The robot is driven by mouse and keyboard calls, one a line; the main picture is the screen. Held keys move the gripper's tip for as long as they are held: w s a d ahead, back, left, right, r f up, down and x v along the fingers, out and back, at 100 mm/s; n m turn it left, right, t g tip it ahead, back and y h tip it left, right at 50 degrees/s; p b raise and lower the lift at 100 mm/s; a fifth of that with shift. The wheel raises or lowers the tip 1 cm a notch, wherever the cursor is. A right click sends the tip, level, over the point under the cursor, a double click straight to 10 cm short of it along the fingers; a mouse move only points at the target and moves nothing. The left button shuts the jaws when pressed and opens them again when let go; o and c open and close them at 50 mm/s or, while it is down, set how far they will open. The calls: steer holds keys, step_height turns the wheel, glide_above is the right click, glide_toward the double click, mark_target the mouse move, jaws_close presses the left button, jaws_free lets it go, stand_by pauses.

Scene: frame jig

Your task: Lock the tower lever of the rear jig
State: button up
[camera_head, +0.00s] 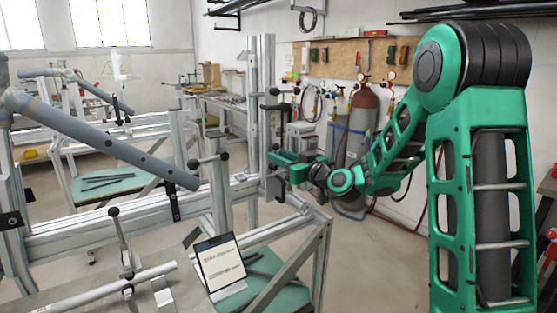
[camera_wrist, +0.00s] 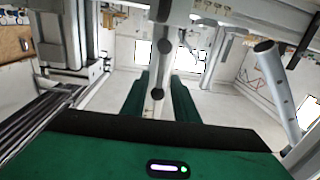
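The rear jig's tower (camera_head: 264,105) is a tall upright of grey aluminium profile in the middle of the head view. Small clamp levers with black ball knobs (camera_head: 275,91) are on and near it. My gripper (camera_head: 281,163) is green and reaches in from the right, close to the tower's lower part. In the wrist view the two green fingers of my gripper (camera_wrist: 161,82) are apart. A grey rod with dark round knobs (camera_wrist: 157,94) lines up with the gap between them. I cannot tell whether they touch it. Which knob belongs to the tower lever is unclear.
A grey tube (camera_head: 110,146) slants across the jig at left. A horizontal beam (camera_head: 110,217) runs below it. A tablet-like sign (camera_head: 220,262) stands at the front. Gas cylinders (camera_head: 361,125) stand behind my arm. A workbench (camera_head: 215,98) is at the back.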

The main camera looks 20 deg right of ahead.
steer(key=shift+c, duration=0.7)
jaws_close()
stand_by(0.7)
